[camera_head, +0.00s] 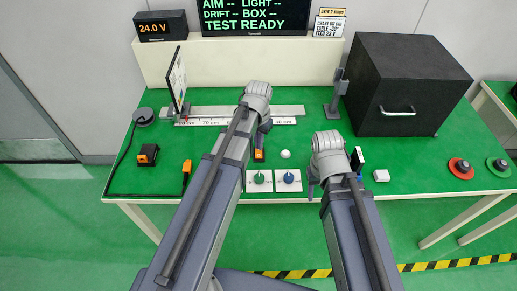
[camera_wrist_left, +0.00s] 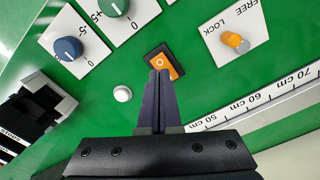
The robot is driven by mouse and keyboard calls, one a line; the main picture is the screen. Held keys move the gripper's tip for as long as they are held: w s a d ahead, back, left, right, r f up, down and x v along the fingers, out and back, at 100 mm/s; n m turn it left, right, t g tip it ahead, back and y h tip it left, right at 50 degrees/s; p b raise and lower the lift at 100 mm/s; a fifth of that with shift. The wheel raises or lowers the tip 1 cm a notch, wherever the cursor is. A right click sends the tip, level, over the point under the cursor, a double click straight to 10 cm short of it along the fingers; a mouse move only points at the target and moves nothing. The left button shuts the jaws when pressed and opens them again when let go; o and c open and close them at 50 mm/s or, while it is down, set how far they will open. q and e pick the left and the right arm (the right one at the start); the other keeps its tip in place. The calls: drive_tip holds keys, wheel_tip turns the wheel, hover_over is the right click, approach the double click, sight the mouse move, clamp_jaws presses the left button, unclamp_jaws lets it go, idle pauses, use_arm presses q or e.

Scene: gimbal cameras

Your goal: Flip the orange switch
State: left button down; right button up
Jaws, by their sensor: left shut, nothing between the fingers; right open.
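The orange switch (camera_head: 259,155) is a small rocker in a black frame on the green table, behind the two knob panels. In the left wrist view the orange switch (camera_wrist_left: 160,61) shows a white "O" mark. My left gripper (camera_head: 263,142) is over it. In the left wrist view my left gripper (camera_wrist_left: 160,74) is shut and empty, with its tips overlapping the switch's lower edge; I cannot tell whether they touch it. My right gripper (camera_head: 312,188) is open, at the front of the table to the right of the knob panels, partly hidden by its own wrist.
The green knob (camera_head: 259,178), blue knob (camera_head: 289,178) and white button (camera_head: 285,154) are close by. An orange FREE/LOCK knob (camera_wrist_left: 235,42) and the ruled rail (camera_wrist_left: 270,98) lie beside the switch. A black box (camera_head: 405,85) stands at the back right.

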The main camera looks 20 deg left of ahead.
sight(259, 155)
use_arm(q)
wheel_tip(259, 155, up, 3)
drive_tip(key=p, duration=0.2)
drive_tip(key=shift+r+p, duration=0.1)
drive_tip(key=shift+p, duration=0.25)
drive_tip(key=s+d+m+y, duration=0.1)
drive_tip(key=s+d, duration=0.9)
drive_tip(key=s, duration=0.4)
drive_tip(key=shift+s+d, duration=0.15)
drive_tip(key=shift+d, duration=0.1)
drive_tip(key=c, duration=1.5)
unclamp_jaws()
